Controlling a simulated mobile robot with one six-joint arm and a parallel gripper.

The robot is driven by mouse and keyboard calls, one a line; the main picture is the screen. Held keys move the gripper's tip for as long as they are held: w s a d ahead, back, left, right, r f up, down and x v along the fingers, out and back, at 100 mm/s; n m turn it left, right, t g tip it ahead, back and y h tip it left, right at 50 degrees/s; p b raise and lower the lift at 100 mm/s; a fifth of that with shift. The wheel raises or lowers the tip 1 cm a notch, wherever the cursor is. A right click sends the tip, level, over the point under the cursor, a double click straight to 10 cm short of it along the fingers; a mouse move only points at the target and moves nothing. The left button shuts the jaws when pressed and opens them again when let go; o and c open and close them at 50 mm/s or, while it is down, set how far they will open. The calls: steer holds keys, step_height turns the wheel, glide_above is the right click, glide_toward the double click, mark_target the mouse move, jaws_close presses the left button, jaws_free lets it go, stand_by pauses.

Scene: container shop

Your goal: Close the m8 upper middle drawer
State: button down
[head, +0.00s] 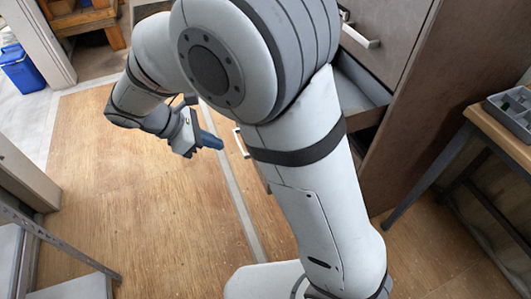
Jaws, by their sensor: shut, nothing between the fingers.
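A drawer stands pulled out of the dark cabinet (425,85) on the right. Its grey inside (357,92) shows between my arm and the cabinet, and my arm hides most of the drawer. A pale bar handle (241,143) shows just left of my arm, apparently on the front of this open drawer. My gripper (217,142) has blue fingers and is shut and empty. It is close to the left of the handle in the picture. I cannot tell whether it touches the handle or the drawer front.
Another drawer front with a pale handle (360,35) is above the open one. A wooden table (515,145) with a grey tray (513,108) stands at the right. A blue bin (22,70) is at the far left. The wooden floor (130,200) left of my arm is clear.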

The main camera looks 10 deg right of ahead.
steer(key=w+d+f+n, duration=0.1)
steer(key=w+d+f, duration=0.1)
steer(key=d+f, duration=0.6)
steer(key=shift+w+d+f+t+b, duration=0.2)
steer(key=shift+w+d+t+b, duration=0.1)
steer(key=shift+d+b, duration=0.2)
